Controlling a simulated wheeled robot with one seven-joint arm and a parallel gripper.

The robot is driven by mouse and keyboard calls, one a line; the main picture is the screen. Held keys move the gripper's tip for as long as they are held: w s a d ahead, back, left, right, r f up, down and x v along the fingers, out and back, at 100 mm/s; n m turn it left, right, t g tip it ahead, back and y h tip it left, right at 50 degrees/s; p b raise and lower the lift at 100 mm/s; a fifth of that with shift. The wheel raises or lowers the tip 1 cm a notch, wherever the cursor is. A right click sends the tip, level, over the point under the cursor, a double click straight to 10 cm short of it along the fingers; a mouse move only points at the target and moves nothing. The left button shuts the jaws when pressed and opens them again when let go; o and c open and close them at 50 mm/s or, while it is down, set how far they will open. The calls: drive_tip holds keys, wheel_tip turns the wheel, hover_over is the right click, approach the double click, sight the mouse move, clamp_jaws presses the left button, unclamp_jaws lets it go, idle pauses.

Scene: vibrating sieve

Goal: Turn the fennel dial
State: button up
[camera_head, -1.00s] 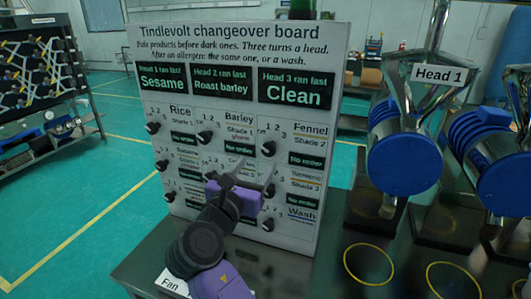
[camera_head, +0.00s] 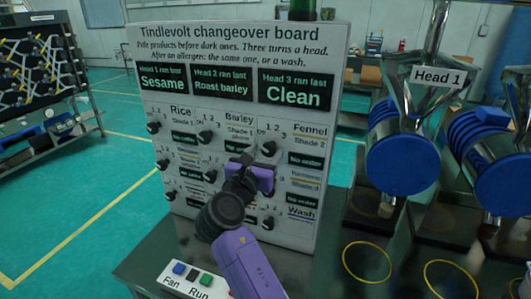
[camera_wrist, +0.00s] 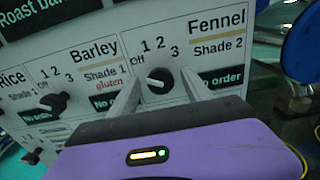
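The fennel dial (camera_wrist: 159,80) is a small black knob with a pale pointer line, under the numbers 1, 2 and 3 on the white changeover board (camera_wrist: 222,55). In the head view the dial (camera_head: 268,149) sits at the upper right of the dial rows, beside the label "Fennel, Shade 2". My gripper (camera_wrist: 157,78) is open in the wrist view, one finger on each side of the dial. I cannot tell whether either finger touches it. In the head view my purple gripper (camera_head: 262,160) partly covers the board just below the dial.
Other dials, such as the barley dial (camera_head: 205,137), sit close by on the board. A Fan/Run switch box (camera_head: 190,280) lies on the dark table in front. Head 1 (camera_head: 402,160), with its blue cap, stands to the right.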

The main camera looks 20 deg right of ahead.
clamp_jaws()
